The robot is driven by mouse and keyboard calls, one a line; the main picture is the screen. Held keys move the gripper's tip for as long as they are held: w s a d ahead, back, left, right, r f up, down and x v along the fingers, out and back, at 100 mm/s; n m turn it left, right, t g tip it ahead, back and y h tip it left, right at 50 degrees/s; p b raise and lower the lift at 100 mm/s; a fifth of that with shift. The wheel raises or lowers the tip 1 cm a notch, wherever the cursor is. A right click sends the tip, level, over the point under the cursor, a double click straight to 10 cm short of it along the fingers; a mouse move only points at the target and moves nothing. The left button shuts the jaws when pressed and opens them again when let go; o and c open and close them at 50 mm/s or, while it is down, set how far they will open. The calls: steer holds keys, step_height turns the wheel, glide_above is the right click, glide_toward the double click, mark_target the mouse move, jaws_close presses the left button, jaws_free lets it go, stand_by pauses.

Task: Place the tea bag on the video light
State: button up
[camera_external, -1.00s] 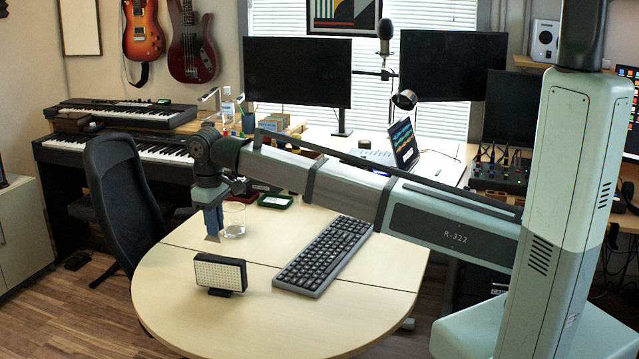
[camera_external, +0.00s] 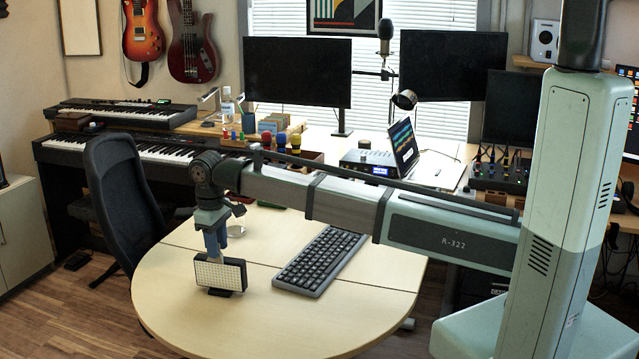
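The video light (camera_external: 220,274) stands upright on its small dark foot on the light wood table, its gridded panel facing the camera. My gripper (camera_external: 215,249) points down at the light's top edge, left of its middle. The fingertips are close to that edge; whether they touch it, or are above or behind it, I cannot tell. The tea bag cannot be made out now; the fingers or the light may hide it. The finger gap is too small to read.
A dark keyboard (camera_external: 320,262) lies right of the light. A clear glass (camera_external: 236,227) stands behind my gripper, partly hidden. A black office chair (camera_external: 122,195) is at the table's left. The table's front (camera_external: 300,325) is clear.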

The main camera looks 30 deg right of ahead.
steer(key=shift+o, duration=0.6)
step_height(320, 180, up, 12)
steer(key=shift+s+a, duration=0.25)
stand_by(0.5)
